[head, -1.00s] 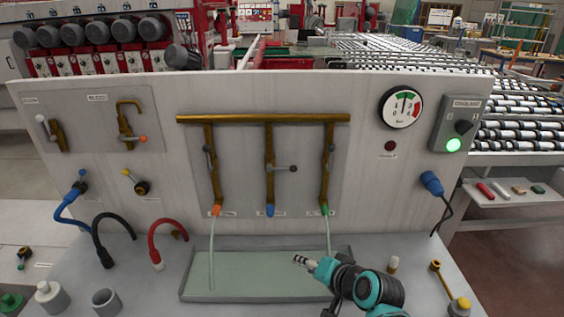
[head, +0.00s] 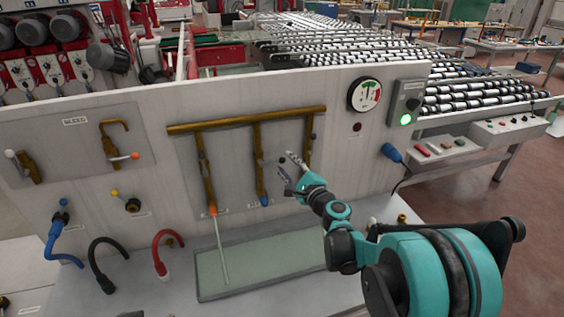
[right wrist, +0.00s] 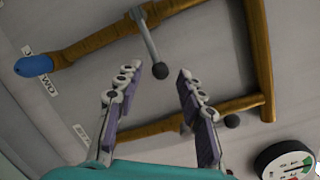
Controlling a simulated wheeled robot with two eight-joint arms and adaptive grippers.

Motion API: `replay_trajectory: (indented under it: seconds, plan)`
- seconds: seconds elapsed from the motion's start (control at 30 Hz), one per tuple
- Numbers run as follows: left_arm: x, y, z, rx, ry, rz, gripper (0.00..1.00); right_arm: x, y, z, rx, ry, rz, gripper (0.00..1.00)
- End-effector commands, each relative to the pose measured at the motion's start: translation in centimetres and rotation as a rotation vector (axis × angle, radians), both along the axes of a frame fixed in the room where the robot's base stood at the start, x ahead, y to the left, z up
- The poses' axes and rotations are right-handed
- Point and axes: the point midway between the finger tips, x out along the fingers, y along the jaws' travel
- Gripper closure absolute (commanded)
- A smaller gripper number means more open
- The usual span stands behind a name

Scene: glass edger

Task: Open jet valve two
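The middle brass pipe of jet valve two (head: 259,165) ends in a blue nozzle (head: 264,201); no stream shows below it. In the right wrist view the blue nozzle (right wrist: 34,66) lies beside a label reading TWO. The grey lever (right wrist: 149,40) of this valve stands out across its pipe and ends in a black knob (right wrist: 160,71). My right gripper (head: 287,164) is open in front of the panel, and in the right wrist view its fingertips (right wrist: 159,72) stand on either side of the knob, with gaps visible. My left gripper is not in view.
Jet one's orange nozzle (head: 212,211) runs a stream into the tray (head: 210,297). My right arm hides the third nozzle; its lever knob (right wrist: 232,121) is near a right finger. The gauge (head: 364,95) and lit green button (head: 406,119) are at right. Hoses hang at left.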

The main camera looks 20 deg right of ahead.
Motion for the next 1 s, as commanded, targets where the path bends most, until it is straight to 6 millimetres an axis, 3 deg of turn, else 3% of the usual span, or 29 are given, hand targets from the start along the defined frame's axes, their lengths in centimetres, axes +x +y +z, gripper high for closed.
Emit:
replay_trajectory:
  seconds: [0.2,0.5,0.53,0.67,1.0]
  plan:
    - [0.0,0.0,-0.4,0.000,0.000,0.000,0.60,2.4,0.6,0.0,-0.002,0.000,0.001,0.61]
    - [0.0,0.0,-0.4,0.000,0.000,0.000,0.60,2.8,0.7,0.1,-0.002,0.000,0.001,0.61]
    - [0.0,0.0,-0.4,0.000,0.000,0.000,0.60,2.8,0.7,0.1,-0.002,0.000,0.001,0.64]
    - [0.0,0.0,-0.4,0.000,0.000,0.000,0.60,2.8,0.7,0.1,-0.002,0.000,0.001,0.98]
    - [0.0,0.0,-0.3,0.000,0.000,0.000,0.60,2.8,0.7,0.1,-0.003,0.000,0.001,1.00]
